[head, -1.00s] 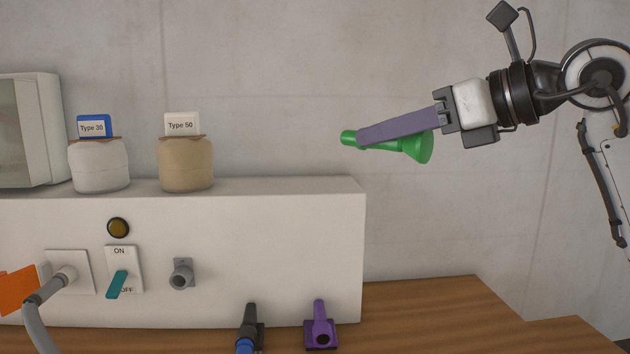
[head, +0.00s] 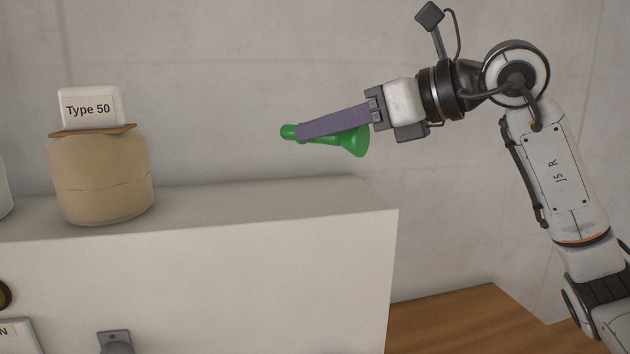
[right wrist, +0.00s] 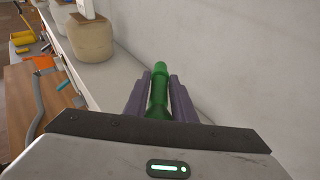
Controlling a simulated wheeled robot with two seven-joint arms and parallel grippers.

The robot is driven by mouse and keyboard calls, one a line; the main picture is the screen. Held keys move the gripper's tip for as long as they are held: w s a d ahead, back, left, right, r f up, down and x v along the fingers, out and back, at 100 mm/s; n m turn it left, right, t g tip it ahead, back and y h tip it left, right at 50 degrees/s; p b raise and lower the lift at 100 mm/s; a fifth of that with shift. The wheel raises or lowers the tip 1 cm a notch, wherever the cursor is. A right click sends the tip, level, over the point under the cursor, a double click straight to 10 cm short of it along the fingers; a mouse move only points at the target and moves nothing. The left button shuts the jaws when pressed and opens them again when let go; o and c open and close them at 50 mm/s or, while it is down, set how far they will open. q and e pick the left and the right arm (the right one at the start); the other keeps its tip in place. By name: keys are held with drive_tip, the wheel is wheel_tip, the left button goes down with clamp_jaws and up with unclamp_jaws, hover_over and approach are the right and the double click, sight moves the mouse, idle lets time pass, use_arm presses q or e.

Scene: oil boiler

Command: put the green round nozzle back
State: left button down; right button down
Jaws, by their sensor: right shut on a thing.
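The green nozzle (head: 354,141) is held between the purple-grey fingers of my right gripper (head: 312,126). Its narrow end points left and its wide flared end sits at the lower right, nearer the palm. In the right wrist view the green nozzle (right wrist: 159,92) lies lengthwise between both fingers of the right gripper (right wrist: 160,88). The gripper is shut on it, in the air above and behind the right part of the white boiler cabinet (head: 230,285). A grey socket (head: 115,340) on the cabinet front is cut off by the bottom edge. My left gripper is not in view.
A tan jar (head: 100,180) with a Type 50 label (head: 89,108) stands on the cabinet top at left. The cabinet top right of it is clear. A wooden counter (head: 450,320) is at lower right. A grey wall (head: 250,60) stands behind.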

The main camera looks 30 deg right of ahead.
sight(324, 198)
wheel_tip(324, 198, down, 2)
drive_tip(key=shift+s+f, duration=0.15)
drive_tip(key=shift+f, duration=0.1)
wheel_tip(324, 198, down, 4)
drive_tip(key=shift+f+b, duration=0.1)
drive_tip(key=shift+b, duration=0.5)
drive_tip(key=c, duration=1.9)
unclamp_jaws()
drive_tip(key=shift+f, duration=0.2)
drive_tip(key=o, duration=0.4)
drive_tip(key=shift+r, duration=0.1)
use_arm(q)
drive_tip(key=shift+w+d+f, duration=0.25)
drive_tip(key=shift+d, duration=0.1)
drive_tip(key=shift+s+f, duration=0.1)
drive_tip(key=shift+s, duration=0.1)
use_arm(e)
drive_tip(key=shift+r, duration=0.1)
